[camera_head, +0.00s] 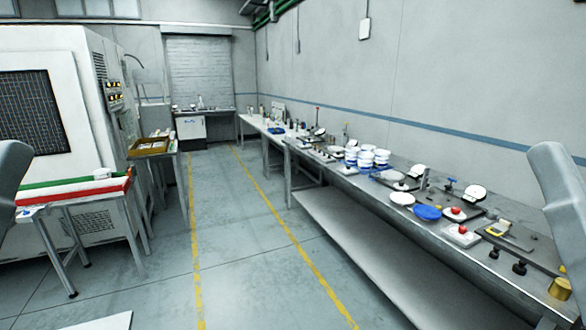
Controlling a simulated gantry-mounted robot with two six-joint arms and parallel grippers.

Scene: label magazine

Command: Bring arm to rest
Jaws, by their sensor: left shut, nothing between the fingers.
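My left arm (12,185) shows as a pale grey, rounded part at the left edge. Its gripper is shut and empty, but I cannot make out its fingertips clearly. My right arm (565,210) comes in at the right edge as a similar grey part in front of the long bench, and its gripper is out of view. Neither visible arm part appears to hold anything.
A table with green and red strips (75,188) stands at left before a white machine (50,60). A brown tray (150,146) is behind it. A long bench (395,205) with bowls and instruments runs along the right. The floor (235,240) between is clear.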

